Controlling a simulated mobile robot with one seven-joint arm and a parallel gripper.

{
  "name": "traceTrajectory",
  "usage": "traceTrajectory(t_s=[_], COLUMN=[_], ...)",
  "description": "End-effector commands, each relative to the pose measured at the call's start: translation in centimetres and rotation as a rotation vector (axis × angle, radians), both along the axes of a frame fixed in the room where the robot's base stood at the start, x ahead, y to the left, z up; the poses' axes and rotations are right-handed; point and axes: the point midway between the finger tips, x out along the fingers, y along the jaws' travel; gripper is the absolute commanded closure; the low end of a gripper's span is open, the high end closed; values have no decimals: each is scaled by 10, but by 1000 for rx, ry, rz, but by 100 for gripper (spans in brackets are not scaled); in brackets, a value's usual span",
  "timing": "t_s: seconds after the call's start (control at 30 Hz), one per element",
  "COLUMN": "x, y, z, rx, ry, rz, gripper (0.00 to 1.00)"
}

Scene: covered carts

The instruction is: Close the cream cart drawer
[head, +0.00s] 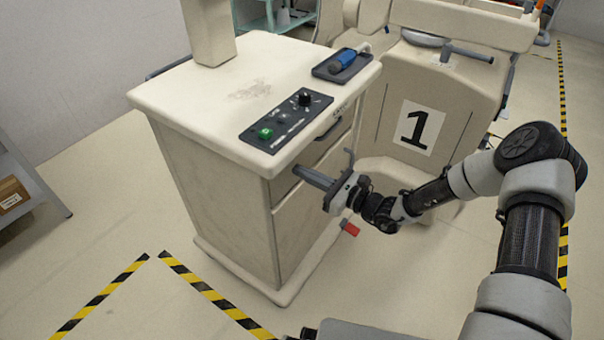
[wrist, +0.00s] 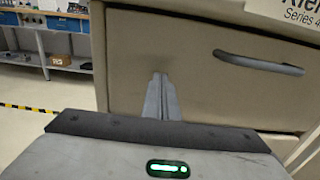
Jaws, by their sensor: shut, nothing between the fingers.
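The cream cart (head: 215,190) stands at centre left, with its drawer side facing right. Its upper drawer front (head: 285,186) sits under the worktop and shows large in the wrist view (wrist: 200,85). The dark bar handle (wrist: 258,62) is on the right part of that front. My gripper (head: 297,170) is shut and empty, its fingers pointing at the drawer front left of the handle. In the wrist view the fingertips (wrist: 159,76) overlap the front; I cannot tell whether they touch it. The drawer looks nearly flush, but any small gap is hard to judge.
A control panel (head: 286,120) and a dark tray with a blue-handled tool (head: 343,62) lie on the worktop. A red pedal-like piece (head: 349,228) is low by the cart. Another cream unit marked 1 (head: 460,115) stands behind my arm.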

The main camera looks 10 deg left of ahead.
Motion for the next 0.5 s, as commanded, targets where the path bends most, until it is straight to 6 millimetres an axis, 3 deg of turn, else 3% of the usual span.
traceTrajectory(t_s=[0.1,0.3,0.5], x=[1,-17,-29], y=[-21,-68,-99], z=[0,0,-1], rx=[-3,-4,-4], ry=[1,3,1], rz=[-2,-2,-1], gripper=[100,100,100])
